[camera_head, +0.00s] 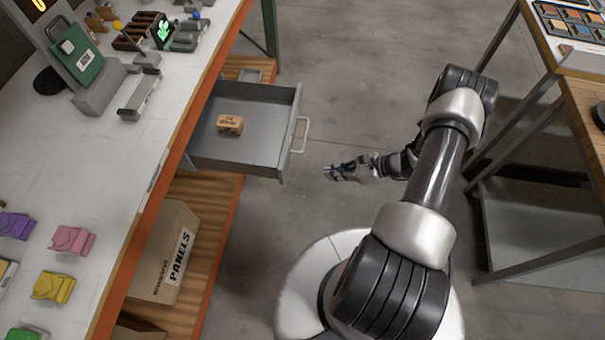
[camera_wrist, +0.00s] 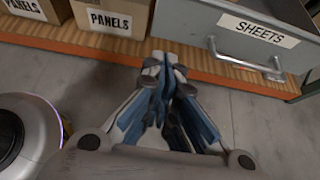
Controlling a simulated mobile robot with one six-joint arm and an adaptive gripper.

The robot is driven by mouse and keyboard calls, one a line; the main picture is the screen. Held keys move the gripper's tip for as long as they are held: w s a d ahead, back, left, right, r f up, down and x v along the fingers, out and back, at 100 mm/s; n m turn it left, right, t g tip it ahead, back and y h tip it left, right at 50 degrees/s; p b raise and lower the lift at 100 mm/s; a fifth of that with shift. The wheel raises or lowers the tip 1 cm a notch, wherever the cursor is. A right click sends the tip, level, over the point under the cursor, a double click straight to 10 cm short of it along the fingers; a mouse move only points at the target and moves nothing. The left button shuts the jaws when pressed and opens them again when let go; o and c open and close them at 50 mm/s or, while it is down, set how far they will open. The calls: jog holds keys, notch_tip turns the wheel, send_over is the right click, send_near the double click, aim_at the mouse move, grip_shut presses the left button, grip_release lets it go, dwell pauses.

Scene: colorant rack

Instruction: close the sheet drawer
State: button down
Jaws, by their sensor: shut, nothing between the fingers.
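The grey sheet drawer (camera_head: 248,135) is pulled out from under the left workbench. A small tan block (camera_head: 230,124) lies inside it. In the wrist view the front of the sheet drawer (camera_wrist: 215,35) carries a label (camera_wrist: 258,31) reading "SHEETS". Its bar handle (camera_head: 301,135) faces the aisle, and the handle also shows in the wrist view (camera_wrist: 245,64). My gripper (camera_head: 328,173) is shut and empty, to the right of the handle and apart from it. In the wrist view my gripper (camera_wrist: 166,62) points toward the bench, left of the handle.
A cardboard box (camera_head: 164,255) labelled "PANELS" stands on the wooden lower shelf (camera_head: 206,210). The white benchtop (camera_head: 105,160) holds coloured packs and devices. Another table (camera_head: 575,85) stands at the right. The grey floor (camera_head: 345,70) between them is clear.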

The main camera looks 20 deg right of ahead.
jog(key=r+b+x, duration=0.1)
jog(key=b+x, duration=0.1)
jog(key=x, duration=1.1)
jog(key=shift+w+a+r+b, duration=0.25)
jog(key=shift+w+a+b, duration=0.05)
jog(key=shift+a, duration=0.15)
